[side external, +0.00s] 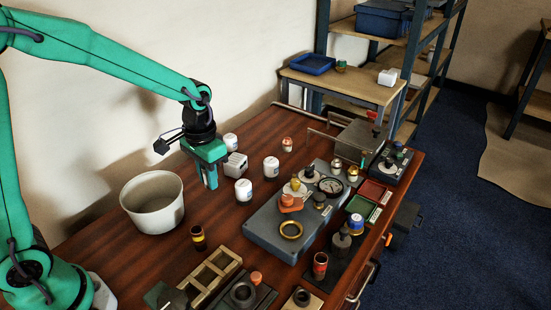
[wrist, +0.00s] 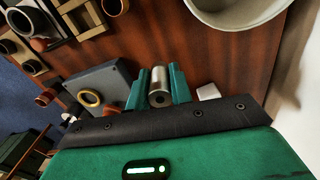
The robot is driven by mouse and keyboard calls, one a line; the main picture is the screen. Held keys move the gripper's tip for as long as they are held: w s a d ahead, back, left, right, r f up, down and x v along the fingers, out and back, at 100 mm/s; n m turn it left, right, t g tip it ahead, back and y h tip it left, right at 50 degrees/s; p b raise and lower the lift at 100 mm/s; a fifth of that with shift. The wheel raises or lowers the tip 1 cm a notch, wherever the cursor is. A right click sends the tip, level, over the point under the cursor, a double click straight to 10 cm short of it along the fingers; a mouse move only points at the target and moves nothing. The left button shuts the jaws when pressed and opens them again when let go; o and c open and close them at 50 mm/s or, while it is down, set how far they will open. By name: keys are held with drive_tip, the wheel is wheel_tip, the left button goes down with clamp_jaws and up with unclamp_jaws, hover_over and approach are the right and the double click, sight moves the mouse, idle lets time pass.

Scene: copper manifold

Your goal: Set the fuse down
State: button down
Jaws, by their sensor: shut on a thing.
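My gripper (side external: 208,182) hangs over the wooden table, to the right of the white bucket and close to the white box. In the wrist view, the two teal fingers (wrist: 160,88) are shut on a short metallic cylinder, which I take to be the fuse (wrist: 158,77). Its near end shows a dark round hole. In the side view the fingers cover the fuse, so I cannot make it out there. I cannot tell the exact gap between it and the table.
A white bucket (side external: 130,205) stands left of my gripper. A white box (side external: 236,165) and white jars (side external: 243,190) stand close on the right. A grey platform (side external: 262,232) with a brass ring (side external: 291,230) lies further right. Wooden crate (side external: 208,277) in front.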

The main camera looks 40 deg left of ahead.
drive_tip(key=a, duration=0.1)
hover_over(196, 189)
wheel_tip(196, 189, down, 7)
drive_tip(key=shift+f, duration=2)
drive_tip(key=shift+f, duration=0.15)
drive_tip(key=c, duration=1.3)
unclamp_jaws()
drive_tip(key=shift+o, duration=0.2)
wheel_tip(196, 189, up, 12)
drive_tip(key=shift+r, duration=0.2)
